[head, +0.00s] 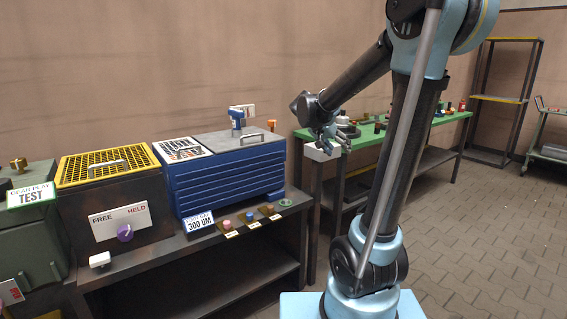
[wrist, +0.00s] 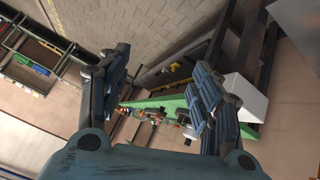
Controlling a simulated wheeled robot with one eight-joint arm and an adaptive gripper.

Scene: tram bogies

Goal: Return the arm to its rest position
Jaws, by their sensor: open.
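My arm stands in the right half of the head view, its upper part bent over to the left. My gripper (head: 330,135) hangs at its end in front of the near corner of the green-topped table (head: 425,127). In the wrist view my gripper (wrist: 160,95) has its two blue-grey fingers spread apart. Nothing is held between them. Beyond the fingers the green table edge (wrist: 160,104) and several small items show, apart from the gripper.
A white block (head: 321,151) is at the green table's near end. Paved floor (head: 480,230) at right is clear.

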